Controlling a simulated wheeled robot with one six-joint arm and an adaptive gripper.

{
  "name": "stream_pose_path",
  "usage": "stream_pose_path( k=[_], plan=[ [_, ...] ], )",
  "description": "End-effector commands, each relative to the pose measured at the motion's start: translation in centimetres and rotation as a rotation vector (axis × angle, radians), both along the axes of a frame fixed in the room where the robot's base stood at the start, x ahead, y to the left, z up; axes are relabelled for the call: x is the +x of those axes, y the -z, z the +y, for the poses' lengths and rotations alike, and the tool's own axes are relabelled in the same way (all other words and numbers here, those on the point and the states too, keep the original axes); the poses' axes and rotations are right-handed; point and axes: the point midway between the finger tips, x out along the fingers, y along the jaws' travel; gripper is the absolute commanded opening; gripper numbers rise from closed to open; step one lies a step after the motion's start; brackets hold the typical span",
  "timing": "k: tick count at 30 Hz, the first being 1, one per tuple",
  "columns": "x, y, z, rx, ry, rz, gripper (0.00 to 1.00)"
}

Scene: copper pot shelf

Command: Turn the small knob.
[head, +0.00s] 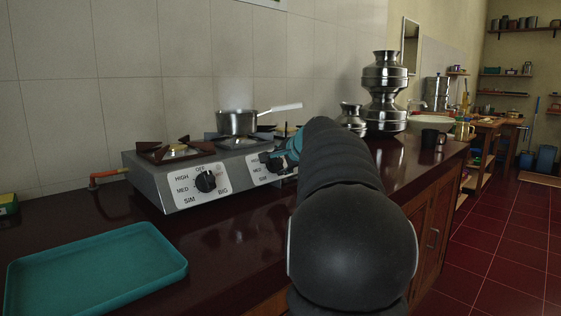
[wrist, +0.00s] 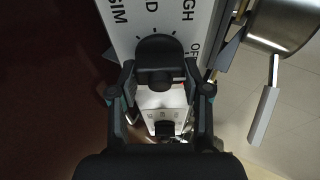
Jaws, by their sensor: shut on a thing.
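The steel two-burner stove (head: 150,175) stands on the dark counter. The small knob is on its right front dial plate (head: 257,168); in the head view my gripper (head: 272,160) and arm hide it. In the wrist view the black small knob (wrist: 158,60) sits on the white dial plate marked SIM, MED, HIGH and OFF, and the two fingers of my gripper (wrist: 160,88) are closed on its sides. The knob's exact pointer direction cannot be told. The big knob (head: 206,181) on the left dial plate is apart from my gripper.
A saucepan (head: 237,123) sits on the right burner, its handle pointing right; it shows in the wrist view (wrist: 283,22). A teal tray (head: 95,275) lies front left. Steel pots (head: 385,95) and a dark mug (head: 432,139) stand right of my arm.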

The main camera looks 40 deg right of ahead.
Motion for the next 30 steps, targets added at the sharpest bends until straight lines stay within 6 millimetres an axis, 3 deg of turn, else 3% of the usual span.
stream_pose_path(
  k=[7,8,11,23,30],
  plan=[
    [0.2,-0.1,0.1,0.003,-0.001,-0.004,0.13],
    [0.2,-0.1,0.1,0.003,-0.001,-0.004,0.5],
    [0.1,0.0,0.1,0.003,0.0,-0.003,0.73],
    [-0.5,-0.3,-0.1,0.0,0.003,-0.001,0.73],
    [-3.6,-2.2,0.7,-0.002,0.004,-0.004,0.73]
  ],
)
